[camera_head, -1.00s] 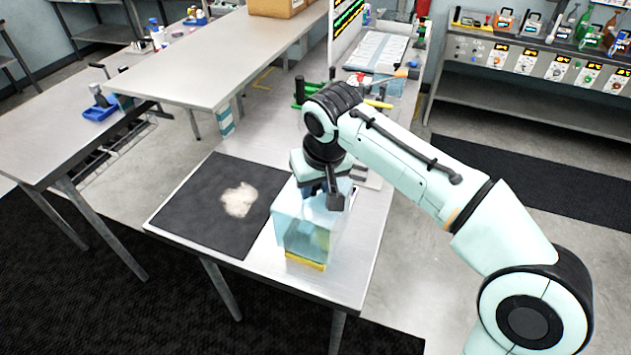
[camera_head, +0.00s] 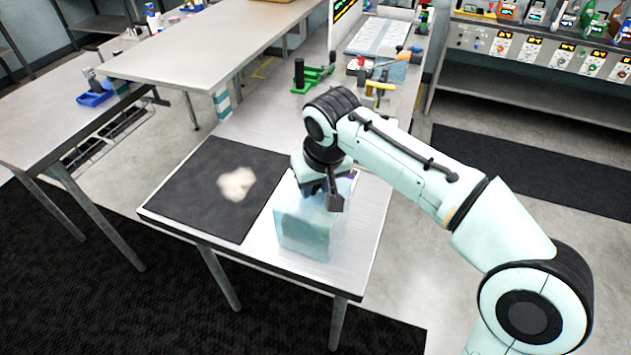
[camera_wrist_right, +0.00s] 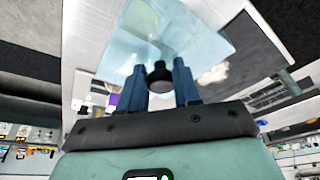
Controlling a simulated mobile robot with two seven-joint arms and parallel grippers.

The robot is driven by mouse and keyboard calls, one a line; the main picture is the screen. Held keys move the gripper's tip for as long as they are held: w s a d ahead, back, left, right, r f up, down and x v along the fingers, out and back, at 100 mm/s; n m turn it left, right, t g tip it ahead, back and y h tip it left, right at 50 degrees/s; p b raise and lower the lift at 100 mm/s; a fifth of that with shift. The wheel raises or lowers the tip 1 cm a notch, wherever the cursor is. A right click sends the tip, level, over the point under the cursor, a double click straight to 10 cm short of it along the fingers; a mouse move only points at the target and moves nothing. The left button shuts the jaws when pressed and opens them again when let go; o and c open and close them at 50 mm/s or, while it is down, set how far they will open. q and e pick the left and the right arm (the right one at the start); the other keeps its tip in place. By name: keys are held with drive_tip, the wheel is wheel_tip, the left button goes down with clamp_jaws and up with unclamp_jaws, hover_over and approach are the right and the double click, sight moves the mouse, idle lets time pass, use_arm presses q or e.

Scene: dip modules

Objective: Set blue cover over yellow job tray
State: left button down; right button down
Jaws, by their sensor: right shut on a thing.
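The blue cover (camera_head: 306,230) is a see-through, pale blue box near the front end of the metal bench. It looks upright, with its lower edge at or very near the bench top. My right gripper (camera_head: 328,190) is above it. In the right wrist view my right gripper (camera_wrist_right: 160,82) is shut on the black knob (camera_wrist_right: 158,74) on top of the cover (camera_wrist_right: 165,35). The yellow job tray cannot be made out now; only faint darker shapes show through the cover's walls. My left gripper is out of view.
A black mat (camera_head: 205,195) with a pale, fluffy heap (camera_head: 236,184) lies left of the cover. Green-based tools (camera_head: 312,77) and other tools stand farther back on the bench. Bare bench top (camera_head: 372,215) lies right of the cover. The bench's front edge is close.

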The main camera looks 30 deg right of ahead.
idle(0.3)
drive_tip(key=c, duration=0.7)
unclamp_jaws()
drive_tip(key=shift+f, duration=0.1)
drive_tip(key=shift+r+p, duration=1.8)
drive_tip(key=shift+r, duration=0.4)
drive_tip(key=shift+r+p, duration=1)
drive_tip(key=shift+r, duration=0.35)
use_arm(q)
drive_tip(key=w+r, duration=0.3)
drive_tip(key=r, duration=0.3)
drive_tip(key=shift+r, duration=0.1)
